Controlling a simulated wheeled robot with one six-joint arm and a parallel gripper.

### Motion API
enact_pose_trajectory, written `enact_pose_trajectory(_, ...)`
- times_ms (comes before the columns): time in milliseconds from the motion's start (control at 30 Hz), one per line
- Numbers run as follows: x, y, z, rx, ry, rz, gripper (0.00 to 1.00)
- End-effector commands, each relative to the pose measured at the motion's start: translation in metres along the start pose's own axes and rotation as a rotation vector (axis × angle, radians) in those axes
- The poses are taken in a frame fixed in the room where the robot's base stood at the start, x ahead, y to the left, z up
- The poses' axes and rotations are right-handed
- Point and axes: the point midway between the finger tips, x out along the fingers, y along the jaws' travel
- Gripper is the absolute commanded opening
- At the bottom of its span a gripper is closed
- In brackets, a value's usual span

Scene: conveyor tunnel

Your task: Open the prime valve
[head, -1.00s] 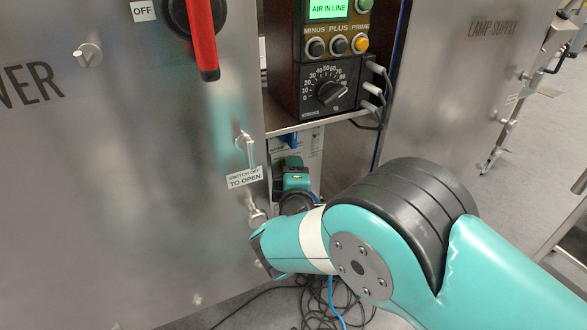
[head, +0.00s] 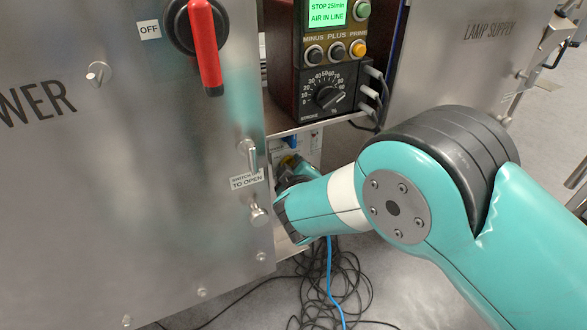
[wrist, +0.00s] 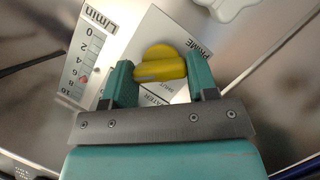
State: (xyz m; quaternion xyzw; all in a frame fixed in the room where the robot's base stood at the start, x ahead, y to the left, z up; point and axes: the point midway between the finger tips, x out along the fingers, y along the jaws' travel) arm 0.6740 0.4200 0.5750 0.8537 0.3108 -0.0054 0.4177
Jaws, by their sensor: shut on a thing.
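The prime valve shows as a yellow knob (wrist: 160,65) on a white plate marked PRIME (wrist: 200,46) in the wrist view. My gripper (wrist: 161,72) has one teal finger on each side of the knob and is shut on it. The lower part of the plate's lettering is partly covered by the fingers and knob. In the head view my arm reaches into the gap beneath the pump shelf, and its own wrist hides most of the valve area.
A L/min flow scale (wrist: 82,55) stands left of the knob. In the head view, the pump unit (head: 325,88) sits on a shelf above, its display reading AIR IN LINE. A steel cabinet (head: 130,200) with a red switch handle (head: 205,50) borders the gap. Cables (head: 335,290) lie on the floor.

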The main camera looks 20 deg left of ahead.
Motion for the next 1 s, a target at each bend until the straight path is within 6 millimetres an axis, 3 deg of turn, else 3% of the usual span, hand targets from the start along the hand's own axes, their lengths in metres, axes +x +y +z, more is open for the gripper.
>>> enact_pose_trajectory(500,-0.0003,-0.0018,0.0024,0.018,-0.004,-0.012,0.29)
enact_pose_trajectory(533,-0.0003,-0.0019,0.0024,0.018,-0.004,-0.012,0.55)
enact_pose_trajectory(633,-0.0002,-0.0017,0.0022,0.018,-0.004,-0.011,0.78)
enact_pose_trajectory(1000,-0.0053,-0.0005,-0.0003,0.018,0.000,-0.009,0.79)
